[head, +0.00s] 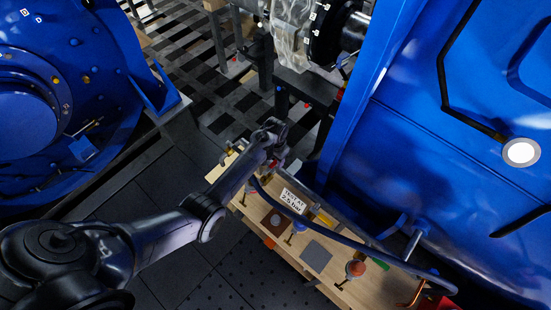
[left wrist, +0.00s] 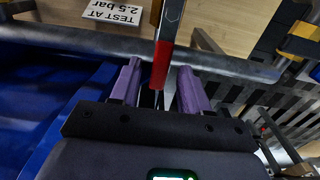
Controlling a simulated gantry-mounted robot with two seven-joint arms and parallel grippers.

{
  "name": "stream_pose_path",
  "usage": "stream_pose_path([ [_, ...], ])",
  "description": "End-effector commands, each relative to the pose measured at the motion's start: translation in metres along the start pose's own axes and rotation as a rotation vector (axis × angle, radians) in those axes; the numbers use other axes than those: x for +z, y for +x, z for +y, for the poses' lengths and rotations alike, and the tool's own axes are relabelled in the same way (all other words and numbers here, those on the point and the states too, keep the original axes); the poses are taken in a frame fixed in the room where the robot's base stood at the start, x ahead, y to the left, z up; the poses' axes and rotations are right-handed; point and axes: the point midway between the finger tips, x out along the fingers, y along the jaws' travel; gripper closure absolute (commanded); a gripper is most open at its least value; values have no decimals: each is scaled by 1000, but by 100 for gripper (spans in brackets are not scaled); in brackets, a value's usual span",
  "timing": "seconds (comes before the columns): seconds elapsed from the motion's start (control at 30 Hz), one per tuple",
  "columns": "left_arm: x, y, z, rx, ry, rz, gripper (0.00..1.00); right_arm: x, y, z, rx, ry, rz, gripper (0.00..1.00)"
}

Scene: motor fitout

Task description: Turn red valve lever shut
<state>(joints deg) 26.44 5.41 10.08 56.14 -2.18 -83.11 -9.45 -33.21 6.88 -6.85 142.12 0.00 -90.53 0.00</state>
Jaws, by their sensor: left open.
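The red valve lever (left wrist: 162,65) shows in the left wrist view as a metal bar with a red end. It points down the picture, across a grey pipe (left wrist: 225,65). My left gripper (left wrist: 161,82) is open, its two purple fingers on either side of the lever's red end. Gaps show on both sides, so the fingers look clear of it. In the head view my left gripper (head: 273,148) is over the far end of the wooden board, and it largely hides the lever there. My right gripper is in neither view.
The wooden board (head: 347,292) carries a "TEST AT 2.5 bar" sign (head: 293,201), a grey square plate (head: 316,255) and an orange-red knob (head: 356,268). A dark hose (head: 360,245) crosses over it. A large blue housing (head: 400,150) stands close on the right.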

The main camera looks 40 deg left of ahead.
Motion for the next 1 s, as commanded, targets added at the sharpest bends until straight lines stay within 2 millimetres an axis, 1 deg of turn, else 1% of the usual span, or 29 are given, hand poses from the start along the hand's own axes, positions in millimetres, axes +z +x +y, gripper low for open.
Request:
stream_pose_path([
  [0.13,0,0,0,0,0,1,54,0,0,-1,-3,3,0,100],
  [0.17,0,0,0,0,0,1,57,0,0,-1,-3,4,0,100],
  [0.43,0,0,0,0,0,1,99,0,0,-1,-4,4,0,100],
  [0.47,0,0,0,0,0,1,100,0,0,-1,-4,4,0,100],
  [0.8,-1,-1,1,0,5,1,100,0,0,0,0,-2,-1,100],
  [0.93,-4,-1,8,0,34,1,100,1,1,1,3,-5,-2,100],
  [1.0,-8,-1,14,1,66,2,100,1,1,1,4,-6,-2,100],
])
